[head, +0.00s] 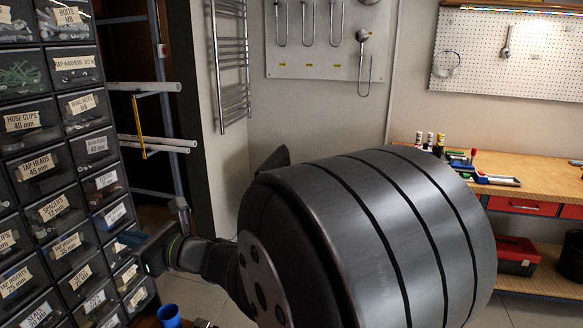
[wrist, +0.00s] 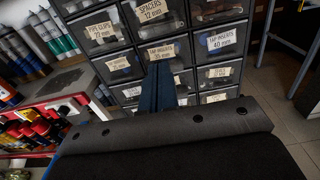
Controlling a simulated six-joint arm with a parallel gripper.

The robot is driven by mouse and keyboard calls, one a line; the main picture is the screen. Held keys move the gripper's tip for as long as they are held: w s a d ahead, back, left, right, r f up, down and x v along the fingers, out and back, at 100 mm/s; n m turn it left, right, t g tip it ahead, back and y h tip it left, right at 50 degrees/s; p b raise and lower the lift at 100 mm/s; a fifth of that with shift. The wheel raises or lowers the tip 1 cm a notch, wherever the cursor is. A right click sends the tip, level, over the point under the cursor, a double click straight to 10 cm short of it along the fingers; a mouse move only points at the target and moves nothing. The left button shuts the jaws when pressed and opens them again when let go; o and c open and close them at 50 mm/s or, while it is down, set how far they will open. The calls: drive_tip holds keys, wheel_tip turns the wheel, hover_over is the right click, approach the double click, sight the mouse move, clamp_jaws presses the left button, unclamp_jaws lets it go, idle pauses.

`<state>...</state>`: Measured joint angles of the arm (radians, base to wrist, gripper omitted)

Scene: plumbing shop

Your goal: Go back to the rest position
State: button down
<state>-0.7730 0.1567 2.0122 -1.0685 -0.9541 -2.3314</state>
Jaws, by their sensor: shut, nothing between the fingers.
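My gripper shows in the wrist view (wrist: 160,74) as two dark blue fingers side by side, shut and empty. The fingers point toward the labelled drawers of the parts cabinet (wrist: 150,34), and the gap to the drawer fronts is hard to judge. In the head view my arm fills the middle and right, and its thin end reaches left toward the cabinet (head: 65,160). The arm hides much of the floor and part of the workbench.
A blue cup (head: 169,316) stands at the bottom edge, below my arm's end. White pipes (head: 150,87) stick out from a rack. A wooden workbench (head: 535,180) with tools and a red toolbox (head: 515,255) are at right. The wrist view shows a red shelf (wrist: 62,97) with bottles.

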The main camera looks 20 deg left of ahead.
sight(73, 223)
drive_tip(key=a, duration=1.3)
drive_tip(key=shift+a, duration=0.3)
drive_tip(key=shift+a+r, duration=0.1)
drive_tip(key=shift+a, duration=0.2)
